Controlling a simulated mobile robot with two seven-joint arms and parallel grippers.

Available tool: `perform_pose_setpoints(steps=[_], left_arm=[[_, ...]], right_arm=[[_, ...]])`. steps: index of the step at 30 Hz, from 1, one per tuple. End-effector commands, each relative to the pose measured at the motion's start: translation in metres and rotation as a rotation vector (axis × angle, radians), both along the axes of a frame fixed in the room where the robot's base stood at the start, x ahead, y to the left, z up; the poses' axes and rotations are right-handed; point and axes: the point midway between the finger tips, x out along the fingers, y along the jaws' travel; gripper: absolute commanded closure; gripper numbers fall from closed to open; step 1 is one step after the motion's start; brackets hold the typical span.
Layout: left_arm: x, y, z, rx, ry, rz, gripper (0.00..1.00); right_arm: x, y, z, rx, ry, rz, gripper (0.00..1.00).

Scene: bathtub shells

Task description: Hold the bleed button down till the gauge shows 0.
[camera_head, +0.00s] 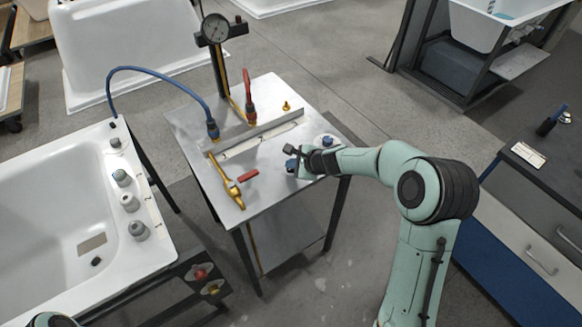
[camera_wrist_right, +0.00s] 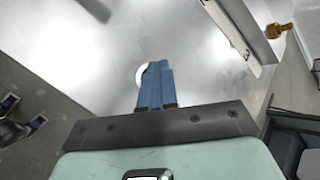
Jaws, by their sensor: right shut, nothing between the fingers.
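The round gauge (camera_head: 215,28) stands on a dark post at the back of the metal table. Its reading is too small to make out. At that view's left edge, two separated blue tips (camera_wrist_right: 23,112) look like my left gripper, open and empty.
The metal table (camera_head: 185,123) carries a rail (camera_head: 262,133), a brass fitting (camera_head: 286,106), a yellow fitting (camera_head: 232,193) and a red piece (camera_head: 248,175). A blue hose (camera_head: 150,71) arches over its left side. A white bathtub (camera_head: 35,185) stands close on the left.

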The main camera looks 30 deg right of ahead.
Motion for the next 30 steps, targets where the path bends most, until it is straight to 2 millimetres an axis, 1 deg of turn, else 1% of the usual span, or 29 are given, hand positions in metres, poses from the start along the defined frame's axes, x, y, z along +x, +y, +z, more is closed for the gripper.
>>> perform_pose_setpoints(steps=[22, 26, 30], left_arm=[[0.000, 0.000, 0.000, 0.000, 0.000, 0.000, 0.57], [0.002, 0.000, 0.003, 0.000, -0.002, 0.000, 0.57], [0.006, 0.000, 0.010, 0.000, -0.007, 0.000, 0.57]], right_arm=[[0.000, 0.000, -0.001, 0.000, 0.002, -0.001, 1.00], [0.000, 0.000, 0.003, 0.000, 0.001, 0.000, 1.00], [0.000, 0.000, 0.012, 0.000, 0.000, 0.000, 1.00]])
